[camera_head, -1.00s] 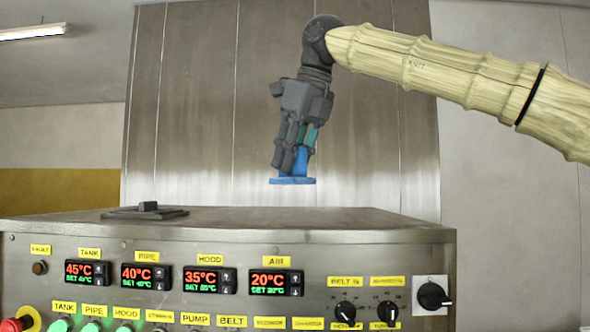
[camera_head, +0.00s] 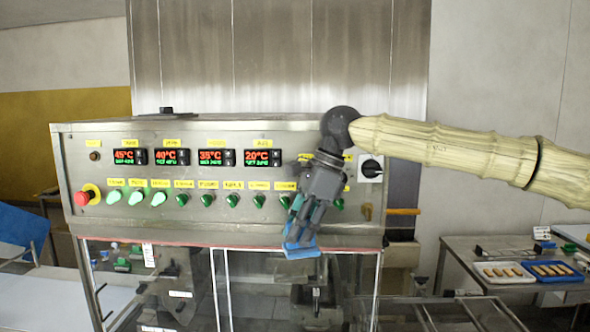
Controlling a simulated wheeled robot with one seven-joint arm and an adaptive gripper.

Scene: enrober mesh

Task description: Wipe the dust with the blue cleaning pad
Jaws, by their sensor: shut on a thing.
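My gripper (camera_head: 301,229) is shut on the blue cleaning pad (camera_head: 302,252). The pad shows below the fingers, in front of the lower edge of the machine's control panel (camera_head: 105,223), right of its middle. I cannot tell whether the pad touches the machine. My arm comes in from the right and hides part of the panel's right side. I cannot make out any dust in this view.
Green switches (camera_head: 208,200) and a red emergency stop button (camera_head: 88,195) stick out of the panel. A clear-windowed enclosure lies below it. A side table (camera_head: 458,246) at right bears a white tray (camera_head: 494,280) and a blue tray (camera_head: 573,277) with several brown bars.

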